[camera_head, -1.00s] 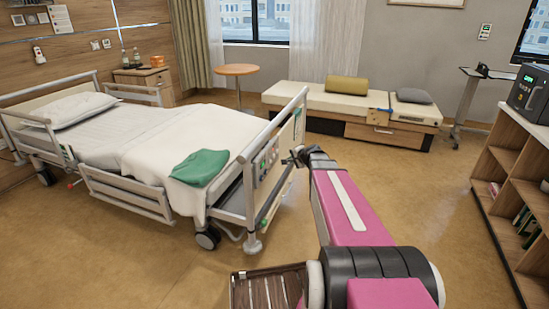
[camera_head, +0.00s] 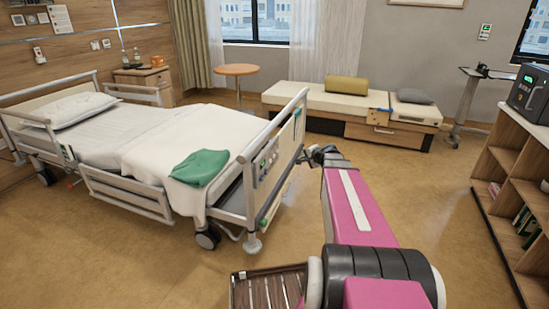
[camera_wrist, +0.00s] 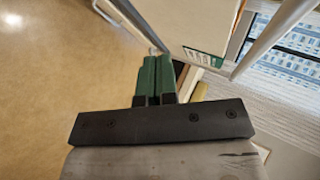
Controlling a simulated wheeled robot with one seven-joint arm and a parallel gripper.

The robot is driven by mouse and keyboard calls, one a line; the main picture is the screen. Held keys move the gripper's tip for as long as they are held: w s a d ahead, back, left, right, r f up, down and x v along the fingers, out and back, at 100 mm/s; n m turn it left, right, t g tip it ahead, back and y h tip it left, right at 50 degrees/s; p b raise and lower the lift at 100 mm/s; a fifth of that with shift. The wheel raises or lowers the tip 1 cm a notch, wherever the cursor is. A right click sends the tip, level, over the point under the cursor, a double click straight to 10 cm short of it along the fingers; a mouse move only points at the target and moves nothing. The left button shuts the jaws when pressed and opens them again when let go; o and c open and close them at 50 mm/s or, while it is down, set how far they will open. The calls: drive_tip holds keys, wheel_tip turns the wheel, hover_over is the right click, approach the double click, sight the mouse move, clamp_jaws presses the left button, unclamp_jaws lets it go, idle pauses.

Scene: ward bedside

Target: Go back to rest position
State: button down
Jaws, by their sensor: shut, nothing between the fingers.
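My gripper (camera_wrist: 156,75) shows in the wrist view with its two green fingers together and nothing between them. In the head view, the dark end of my arm (camera_head: 320,154) is just right of the bed's footboard (camera_head: 284,148). My fingers are too small there to make out. A small gap of floor seems to lie between the arm's end and the footboard. My pink arm reaches forward over the floor.
The bed (camera_head: 125,138) with a folded green cloth (camera_head: 199,167) stands on the left. A wooden shelf unit (camera_head: 507,160) stands on the right. A cushioned bench (camera_head: 335,102) is at the back. The floor (camera_head: 425,190) between is clear.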

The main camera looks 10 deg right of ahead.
drive_tip(key=shift+s+d+r, duration=0.25)
drive_tip(key=shift+s+d, duration=0.25)
drive_tip(key=shift+d, duration=0.35)
drive_tip(key=s+a+f+n+g+h, duration=0.1)
drive_tip(key=s+a+f+n+g, duration=0.2)
drive_tip(key=s, duration=0.5)
drive_tip(key=s+a+f+n+g+h, duration=0.2)
drive_tip(key=s+a+f+n+g, duration=0.1)
drive_tip(key=s+a, duration=0.4)
drive_tip(key=s+a+f+n+g+h, duration=0.2)
drive_tip(key=s+a+f+n+g, duration=0.1)
drive_tip(key=s, duration=0.6)
drive_tip(key=a+n+g, duration=0.1)
drive_tip(key=a+n, duration=0.1)
drive_tip(key=shift+f+n, duration=0.15)
drive_tip(key=shift+n, duration=0.15)
